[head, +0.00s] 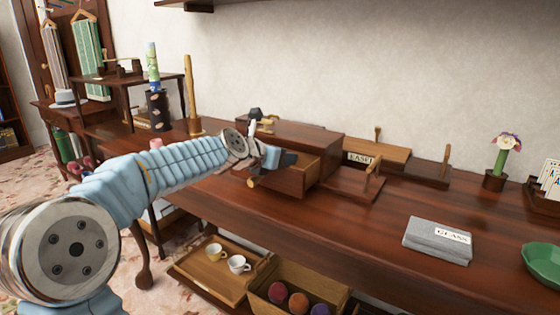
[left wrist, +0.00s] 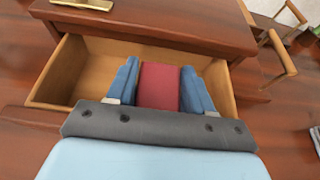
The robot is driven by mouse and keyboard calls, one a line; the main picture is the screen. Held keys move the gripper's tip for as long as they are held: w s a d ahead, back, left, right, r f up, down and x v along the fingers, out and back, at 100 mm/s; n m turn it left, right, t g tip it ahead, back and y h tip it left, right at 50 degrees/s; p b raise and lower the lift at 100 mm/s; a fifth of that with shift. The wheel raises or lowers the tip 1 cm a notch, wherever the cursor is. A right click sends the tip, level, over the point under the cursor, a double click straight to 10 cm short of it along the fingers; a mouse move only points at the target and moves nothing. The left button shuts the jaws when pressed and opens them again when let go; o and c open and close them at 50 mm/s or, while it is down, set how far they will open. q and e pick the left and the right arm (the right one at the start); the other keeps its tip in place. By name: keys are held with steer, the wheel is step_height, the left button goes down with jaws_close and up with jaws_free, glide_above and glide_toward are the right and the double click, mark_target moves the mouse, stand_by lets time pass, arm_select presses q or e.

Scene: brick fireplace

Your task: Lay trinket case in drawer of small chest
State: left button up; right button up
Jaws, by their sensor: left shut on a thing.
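The small chest (head: 305,138) is dark wood and stands against the wall on the long table. Its drawer (head: 290,174) is pulled open toward me; the left wrist view shows the drawer's bare wooden interior (left wrist: 85,72). My left gripper (left wrist: 158,86) is over the open drawer, its two blue fingers shut on a red block-like thing, likely the trinket case (left wrist: 158,84). The case lies between the fingers at the drawer opening; whether it touches the drawer floor I cannot tell. In the head view my left gripper (head: 283,158) hides the case. My right gripper is not in view.
Wooden stands (head: 355,180) are right of the chest. A flower pot (head: 495,180) stands farther right. Below are a tray with cups (head: 205,277) and a crate of balls (head: 262,298).

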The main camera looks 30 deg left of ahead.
arm_select(q)
steer(key=o, duration=1)
steer(key=shift+r, duration=0.1)
steer(key=v, duration=1.2)
steer(key=shift+r+p, duration=0.1)
steer(key=shift+p, duration=0.2)
